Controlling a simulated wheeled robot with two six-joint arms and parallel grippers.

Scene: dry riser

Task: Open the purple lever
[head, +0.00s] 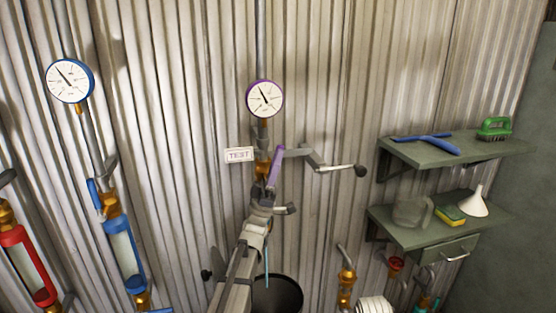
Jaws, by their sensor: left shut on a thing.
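The purple lever (276,166) is on the middle riser, below a purple-rimmed gauge (265,99) and beside the TEST sign (239,155). The fingers and wrist hide that end and much of the riser below. My right gripper is not in view.
A grey bent arm with a black knob (361,171) sticks out right of the lever. A blue riser (122,250) and a red riser (27,262) stand left. Two green shelves (425,155) hang right. A dark bucket (285,295) stands below.

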